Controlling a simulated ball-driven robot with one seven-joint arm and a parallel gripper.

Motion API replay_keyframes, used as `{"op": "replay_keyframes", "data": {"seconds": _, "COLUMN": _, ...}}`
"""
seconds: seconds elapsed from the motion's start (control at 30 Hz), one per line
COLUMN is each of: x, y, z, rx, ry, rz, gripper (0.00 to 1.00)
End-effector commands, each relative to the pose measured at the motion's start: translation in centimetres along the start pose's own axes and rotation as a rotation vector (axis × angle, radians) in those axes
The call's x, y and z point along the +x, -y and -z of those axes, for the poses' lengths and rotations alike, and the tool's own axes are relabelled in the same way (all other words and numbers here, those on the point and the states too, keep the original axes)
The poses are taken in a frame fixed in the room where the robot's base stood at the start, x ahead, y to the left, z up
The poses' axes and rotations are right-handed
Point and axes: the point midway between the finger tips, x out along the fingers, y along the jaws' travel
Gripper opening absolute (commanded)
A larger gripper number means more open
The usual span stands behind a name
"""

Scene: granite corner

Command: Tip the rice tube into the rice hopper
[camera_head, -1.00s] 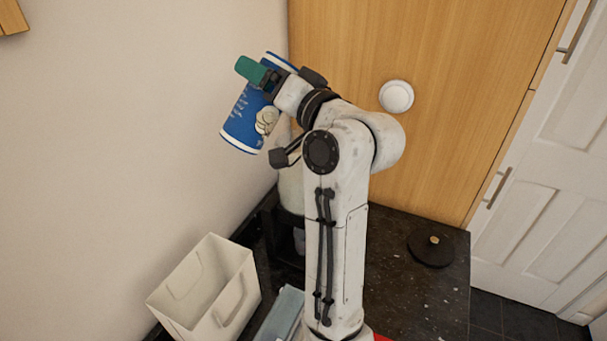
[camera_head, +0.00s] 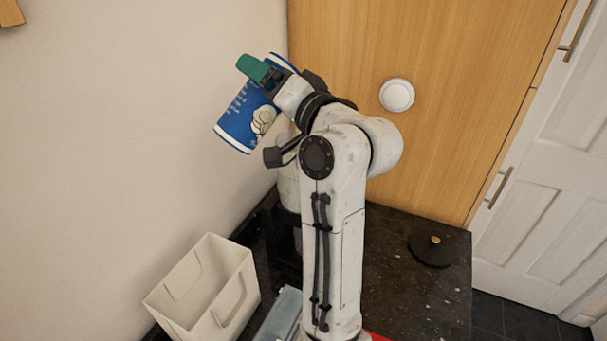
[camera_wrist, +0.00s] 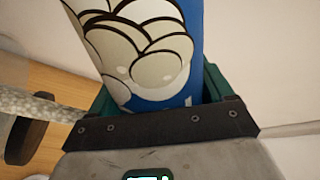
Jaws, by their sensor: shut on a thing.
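The rice tube (camera_head: 239,118) is a blue cylinder with white rims and a pale picture on its side. It is held high and tilted, with one end down to the left. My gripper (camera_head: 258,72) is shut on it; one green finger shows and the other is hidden. The tube also fills the top of the wrist view (camera_wrist: 150,50), between green fingers. What seems to be the rice hopper (camera_head: 288,188), a pale cylinder on a dark stand, is below and right of the tube, mostly hidden by my arm. Its opening is not visible.
A cream open bin (camera_head: 240,290) stands at the lower left beside the wall. A black lid with a wooden knob (camera_head: 434,252) lies on the dark counter (camera_head: 400,305). A speckled whitish band (camera_wrist: 40,106) crosses the wrist view's left; I cannot tell what it is.

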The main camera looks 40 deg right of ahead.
Motion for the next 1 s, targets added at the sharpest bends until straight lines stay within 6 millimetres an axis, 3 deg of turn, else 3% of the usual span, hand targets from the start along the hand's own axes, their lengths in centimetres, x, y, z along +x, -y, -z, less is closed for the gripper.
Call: {"op": "replay_keyframes", "data": {"seconds": 1.0, "x": -0.09, "y": -0.3, "z": -0.23, "rx": 0.077, "ry": -0.017, "rz": 0.002, "gripper": 0.32}}
